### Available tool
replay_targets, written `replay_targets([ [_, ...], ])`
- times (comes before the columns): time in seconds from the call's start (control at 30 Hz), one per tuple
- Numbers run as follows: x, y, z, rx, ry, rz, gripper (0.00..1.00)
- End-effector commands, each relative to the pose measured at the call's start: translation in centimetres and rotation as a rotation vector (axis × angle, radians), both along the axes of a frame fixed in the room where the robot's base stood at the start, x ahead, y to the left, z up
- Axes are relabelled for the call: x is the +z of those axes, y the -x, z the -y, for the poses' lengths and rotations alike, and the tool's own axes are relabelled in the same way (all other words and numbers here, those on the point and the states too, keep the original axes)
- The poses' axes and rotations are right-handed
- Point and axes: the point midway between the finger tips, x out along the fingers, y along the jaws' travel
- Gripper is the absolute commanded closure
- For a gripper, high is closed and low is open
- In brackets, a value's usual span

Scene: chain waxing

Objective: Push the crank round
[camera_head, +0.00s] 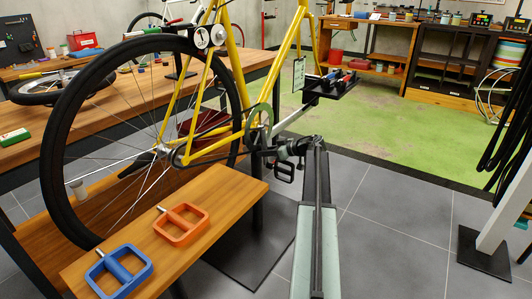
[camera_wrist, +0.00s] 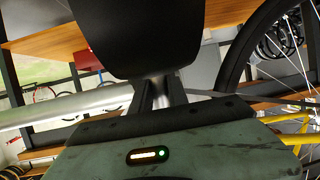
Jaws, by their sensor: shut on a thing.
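The yellow bicycle (camera_head: 238,70) is held up over the floor, with its rear wheel at the left. My gripper (camera_head: 272,152) reaches in from the right, at the crank just below and right of the chainring. It is shut on the crank; the contact is mostly hidden in the head view. In the wrist view my gripper (camera_wrist: 160,92) is partly covered by a large dark shape, and a pale silver bar (camera_wrist: 70,108) runs in from the left.
A wooden bench (camera_head: 215,185) stands front left, with an orange pedal (camera_head: 181,224) and a blue pedal (camera_head: 118,270) on it. A black tool tray (camera_head: 336,86) is behind my gripper. A white post (camera_head: 497,215) stands at the right. The grey floor (camera_head: 390,230) between is clear.

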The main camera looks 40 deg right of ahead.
Motion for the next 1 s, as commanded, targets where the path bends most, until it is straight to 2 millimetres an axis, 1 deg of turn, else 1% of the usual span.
replay_targets([
  [0.07,0.1,-0.1,-0.2,0.004,-0.002,0.004,1.00],
  [0.1,0.1,0.0,-0.1,0.003,-0.002,0.004,0.75],
  [0.17,0.1,0.0,0.0,0.002,-0.002,0.003,0.59],
  [0.47,0.0,0.3,0.3,-0.002,0.000,0.001,0.59],
  [0.57,0.3,0.7,0.5,-0.003,0.000,0.000,0.59],
  [0.67,0.9,1.8,0.9,-0.004,0.001,0.000,0.59],
  [0.9,2.8,5.8,2.3,-0.004,-0.001,0.001,0.59],
  [1.0,3.1,6.8,2.7,-0.003,-0.002,0.001,0.59],
])
